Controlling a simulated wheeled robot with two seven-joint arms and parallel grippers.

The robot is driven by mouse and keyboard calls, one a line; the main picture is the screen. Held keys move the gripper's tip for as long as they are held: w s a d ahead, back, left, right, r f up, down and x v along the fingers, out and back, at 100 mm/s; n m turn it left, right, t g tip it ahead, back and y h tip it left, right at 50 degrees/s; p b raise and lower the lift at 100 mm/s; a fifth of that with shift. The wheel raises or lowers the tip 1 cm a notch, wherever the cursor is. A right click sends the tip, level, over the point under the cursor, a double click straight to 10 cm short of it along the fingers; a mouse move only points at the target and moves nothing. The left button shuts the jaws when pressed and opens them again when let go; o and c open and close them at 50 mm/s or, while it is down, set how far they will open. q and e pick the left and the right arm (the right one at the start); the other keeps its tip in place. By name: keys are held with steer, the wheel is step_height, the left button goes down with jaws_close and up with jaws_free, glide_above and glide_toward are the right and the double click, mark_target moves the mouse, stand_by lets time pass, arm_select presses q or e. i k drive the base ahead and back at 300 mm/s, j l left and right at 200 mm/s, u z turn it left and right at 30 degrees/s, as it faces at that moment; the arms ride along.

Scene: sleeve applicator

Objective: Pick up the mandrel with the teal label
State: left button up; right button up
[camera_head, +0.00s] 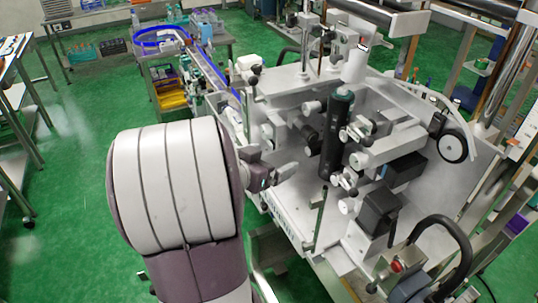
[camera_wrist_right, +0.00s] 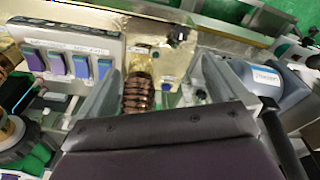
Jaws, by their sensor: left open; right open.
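A dark upright cylinder with a teal top (camera_head: 335,137) stands in the middle of the grey machine and looks like the mandrel; a teal label cannot be made out clearly. My left gripper (camera_head: 284,172) is open and empty at the machine's left side, apart from the cylinder and to its left. My right gripper (camera_wrist_right: 155,88) shows in the right wrist view with its two grey fingers spread. A ribbed amber-brown cylinder (camera_wrist_right: 138,95) shows between and beyond these fingers. Contact with it cannot be told. The right gripper does not show clearly in the head view.
The machine (camera_head: 290,85) carries several knobs, clamps and dark blocks around the cylinder. A black hose handle (camera_head: 447,226) is at lower right. In the right wrist view, a panel with blue-purple switches (camera_wrist_right: 80,68) is left and a blue-grey cylinder (camera_wrist_right: 255,80) right. Green floor (camera_head: 75,190) lies left.

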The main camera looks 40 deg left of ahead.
mark_target(341, 103)
steer(key=k+j, duration=0.3)
steer(key=k, duration=0.15)
steer(key=k+j, duration=0.25)
steer(key=k, duration=0.25)
steer(key=k+j, duration=0.3)
steer(key=k, duration=0.15)
